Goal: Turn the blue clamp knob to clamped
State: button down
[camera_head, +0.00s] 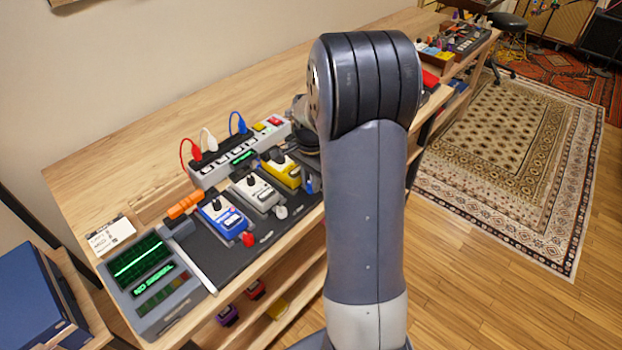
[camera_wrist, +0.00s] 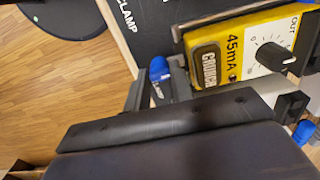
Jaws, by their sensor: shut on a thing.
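The blue clamp knob (camera_wrist: 159,69) stands beside the yellow pedal (camera_wrist: 225,60) in the wrist view, near the board's "CLAMP" lettering. My gripper (camera_wrist: 158,90) has its dark fingers at either side of this knob and is shut on it. The lower part of the knob is partly hidden by the fingers. In the head view the blue clamp knob (camera_head: 309,185) shows as a small blue piece at the left edge of my arm, in front of the yellow pedal (camera_head: 281,170). My arm hides the gripper there. The knob's exact angle cannot be told.
A white pedal (camera_head: 254,191) and a blue pedal (camera_head: 222,215) sit left on the dark board, with a white knob (camera_head: 281,212) and red knob (camera_head: 248,240) before them. A power strip (camera_head: 215,170) with cables stands behind. A grey meter (camera_head: 155,285) is at left.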

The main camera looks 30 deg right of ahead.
jog(key=c, duration=1.2)
grip_release()
jog(key=shift+c, duration=0.2)
